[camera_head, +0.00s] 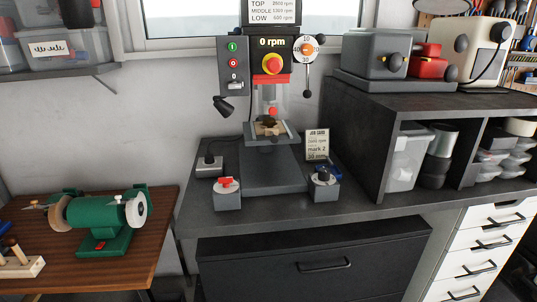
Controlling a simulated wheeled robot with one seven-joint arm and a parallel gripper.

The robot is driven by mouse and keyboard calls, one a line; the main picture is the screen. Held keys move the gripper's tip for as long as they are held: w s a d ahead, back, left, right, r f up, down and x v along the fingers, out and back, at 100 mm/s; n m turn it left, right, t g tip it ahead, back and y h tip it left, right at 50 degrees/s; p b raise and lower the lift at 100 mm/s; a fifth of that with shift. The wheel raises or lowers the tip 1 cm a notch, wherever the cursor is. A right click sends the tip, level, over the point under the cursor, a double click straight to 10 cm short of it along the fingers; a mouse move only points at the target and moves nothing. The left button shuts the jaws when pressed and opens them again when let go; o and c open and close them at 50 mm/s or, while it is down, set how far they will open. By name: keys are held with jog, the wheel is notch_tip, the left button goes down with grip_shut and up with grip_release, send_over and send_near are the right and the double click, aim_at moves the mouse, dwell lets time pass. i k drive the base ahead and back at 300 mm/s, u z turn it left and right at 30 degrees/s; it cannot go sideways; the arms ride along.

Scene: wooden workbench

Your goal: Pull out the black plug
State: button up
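A small black plug (209,157) stands upright in a grey socket box (210,169) on the dark workbench (260,215). The box is just left of the drill press base (270,172). A dark cord seems to run from the plug towards the back, but it is too small to follow. The plug appears seated in the box. My gripper is not in this view.
The drill press (271,75) stands behind the bench middle; its display reads 0 rpm. A grey block with a red top (227,192) is in front of the socket box. A job card (317,145) and another grey block (324,186) are to the right. A green grinder (105,220) sits far left.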

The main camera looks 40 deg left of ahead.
aim_at(209, 159)
jog(key=z, duration=1.65)
jog(key=k, duration=1.65)
jog(key=u, duration=2.2)
jog(key=i, duration=0.35)
jog(key=u, duration=0.2)
